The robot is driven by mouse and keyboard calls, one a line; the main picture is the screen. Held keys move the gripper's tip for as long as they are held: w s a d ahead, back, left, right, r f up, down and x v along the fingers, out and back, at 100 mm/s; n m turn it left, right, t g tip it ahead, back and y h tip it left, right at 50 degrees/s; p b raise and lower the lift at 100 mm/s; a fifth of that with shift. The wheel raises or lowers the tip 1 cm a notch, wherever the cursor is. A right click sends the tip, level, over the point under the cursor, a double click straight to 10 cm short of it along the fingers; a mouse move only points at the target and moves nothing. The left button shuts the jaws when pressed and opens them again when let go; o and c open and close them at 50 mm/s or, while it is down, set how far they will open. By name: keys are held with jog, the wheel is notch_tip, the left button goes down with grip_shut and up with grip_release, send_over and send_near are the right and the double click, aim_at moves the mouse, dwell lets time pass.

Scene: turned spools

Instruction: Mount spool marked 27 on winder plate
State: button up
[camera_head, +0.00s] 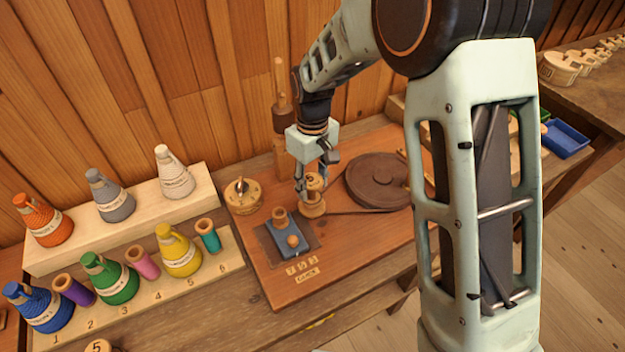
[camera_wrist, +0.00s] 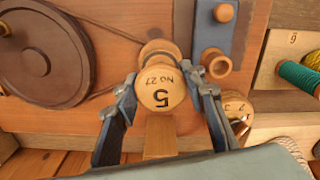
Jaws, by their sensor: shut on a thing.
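My gripper (camera_head: 315,180) is shut on a wooden spool (camera_head: 317,183). In the wrist view, my gripper (camera_wrist: 165,84) has a finger on each side of the spool (camera_wrist: 160,90).
A dark pulley wheel (camera_head: 376,180) with a belt lies right of the seat. A blue block (camera_head: 283,240) with a wooden knob stands in front left. A round numbered wooden piece (camera_head: 243,196) sits at the board's left. Racks of colored thread cones (camera_head: 180,252) stand further left.

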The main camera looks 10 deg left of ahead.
aim_at(313, 181)
jog(key=shift+f, duration=0.4)
jog(key=shift+f, duration=0.15)
jog(key=shift+f+b, duration=0.6)
jog(key=shift+b, duration=0.15)
dwell(1.3)
jog(key=o, duration=0.9)
jog(key=shift+c, duration=0.2)
jog(key=shift+r+p, duration=3.75)
jog(key=shift+r, duration=1.8)
jog(key=shift+d, duration=0.1)
